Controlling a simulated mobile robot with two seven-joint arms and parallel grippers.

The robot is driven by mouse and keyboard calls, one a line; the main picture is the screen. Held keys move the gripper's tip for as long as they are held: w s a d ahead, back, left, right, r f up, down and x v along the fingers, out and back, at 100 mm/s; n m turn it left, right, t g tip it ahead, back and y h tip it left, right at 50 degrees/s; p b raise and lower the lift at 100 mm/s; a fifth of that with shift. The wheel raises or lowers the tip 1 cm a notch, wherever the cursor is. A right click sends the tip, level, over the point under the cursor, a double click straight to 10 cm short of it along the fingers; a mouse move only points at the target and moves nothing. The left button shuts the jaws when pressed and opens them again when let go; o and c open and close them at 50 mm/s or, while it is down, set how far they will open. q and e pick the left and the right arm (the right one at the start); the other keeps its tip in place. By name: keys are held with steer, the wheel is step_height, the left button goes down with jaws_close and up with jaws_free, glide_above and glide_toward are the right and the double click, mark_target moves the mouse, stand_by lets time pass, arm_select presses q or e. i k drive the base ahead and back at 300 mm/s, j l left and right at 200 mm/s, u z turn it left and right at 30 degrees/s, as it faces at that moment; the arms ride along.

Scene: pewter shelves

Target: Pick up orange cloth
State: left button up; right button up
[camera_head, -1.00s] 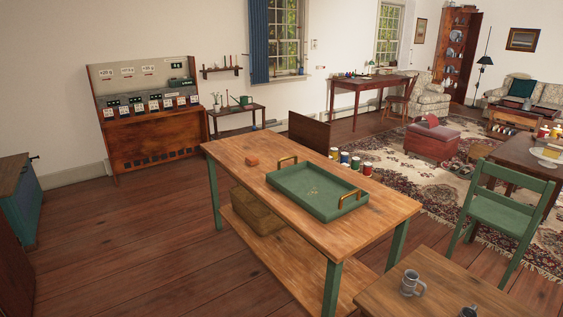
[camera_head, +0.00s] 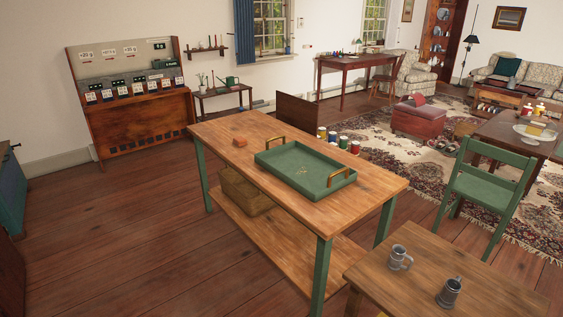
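A small folded orange cloth (camera_head: 240,141) lies on the wooden table (camera_head: 218,129), near its far left end. It sits to the left of a green tray (camera_head: 303,187) with brass-coloured handles and is apart from it. Neither of my grippers shows in the head view.
The table has green legs and a lower shelf with a wicker basket (camera_head: 246,192). A smaller wooden table (camera_head: 420,275) with two grey mugs stands at the front right. A green chair (camera_head: 487,193) is at the right. The floor (camera_head: 130,225) to the left is clear.

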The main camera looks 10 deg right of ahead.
mark_target(239, 142)
steer(key=i+j+u, duration=0.35)
steer(key=i, duration=0.5)
steer(key=i+u, duration=0.35)
steer(key=i, duration=0.5)
steer(key=i+z, duration=0.15)
steer(key=i, duration=0.35)
steer(key=i+j+z, duration=0.15)
steer(key=i, duration=0.35)
steer(key=i+j+z, duration=0.15)
steer(key=i, duration=0.3)
steer(key=i+j+z, duration=0.25)
steer(key=i+z, duration=0.25)
steer(key=i+j+z, duration=0.35)
steer(key=z, duration=0.15)
steer(key=i+j+z, duration=0.1)
steer(key=j, duration=0.2)
steer(key=i+j+z, duration=0.1)
steer(key=i+j, duration=0.1)
steer(key=j, duration=0.1)
